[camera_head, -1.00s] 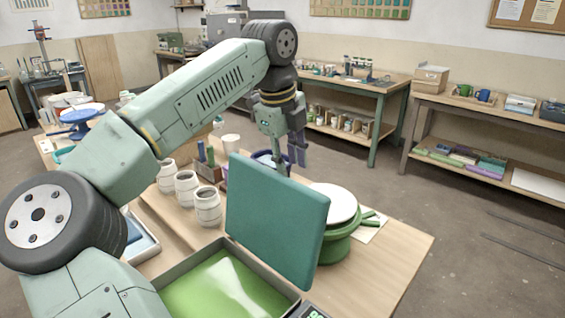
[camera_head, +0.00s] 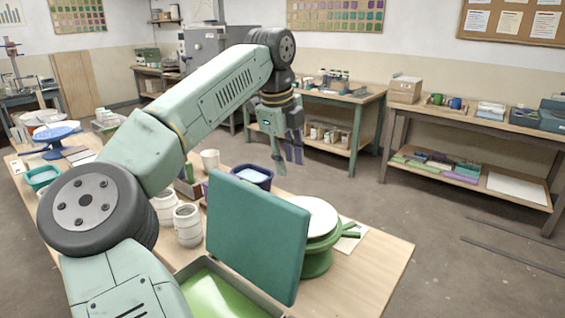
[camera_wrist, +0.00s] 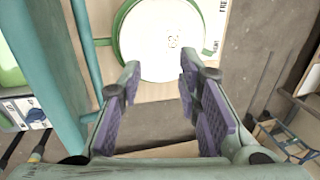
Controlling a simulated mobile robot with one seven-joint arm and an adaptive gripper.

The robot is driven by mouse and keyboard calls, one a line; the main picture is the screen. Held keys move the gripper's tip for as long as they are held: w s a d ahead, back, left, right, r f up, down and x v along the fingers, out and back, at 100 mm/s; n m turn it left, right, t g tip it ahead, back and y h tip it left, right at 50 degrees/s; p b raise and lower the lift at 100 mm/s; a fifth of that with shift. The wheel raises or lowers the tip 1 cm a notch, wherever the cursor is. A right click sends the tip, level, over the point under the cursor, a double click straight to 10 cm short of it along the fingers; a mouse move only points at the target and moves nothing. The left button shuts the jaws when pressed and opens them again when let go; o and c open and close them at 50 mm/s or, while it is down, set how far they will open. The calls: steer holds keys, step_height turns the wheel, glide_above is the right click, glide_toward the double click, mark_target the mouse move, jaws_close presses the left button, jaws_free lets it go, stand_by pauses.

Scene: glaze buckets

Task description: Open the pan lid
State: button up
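The pan lid is a flat teal panel (camera_head: 255,240) standing steeply upright at the edge of a grey pan (camera_head: 188,268). Green glaze shows inside the open pan. In the wrist view the lid (camera_wrist: 38,70) fills the left side. My gripper (camera_head: 285,160) is in the air beyond the lid's top edge in the head view, apart from it. The wrist view shows my gripper (camera_wrist: 160,85) with its two purple-padded fingers spread and nothing between them. My arm hides part of the table.
A green stand with a white round top (camera_head: 312,215) is right beside the lid. White jars (camera_head: 188,225) and a dark blue tub (camera_head: 252,177) stand behind it. The table's right corner is mostly bare. Open floor lies beyond, before the back benches (camera_head: 470,150).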

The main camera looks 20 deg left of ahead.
steer(key=shift+r, duration=0.1)
stand_by(0.4)
steer(key=v, duration=1.1)
steer(key=shift+r, duration=0.45)
steer(key=shift+s+f, duration=0.1)
steer(key=shift+s, duration=0.05)
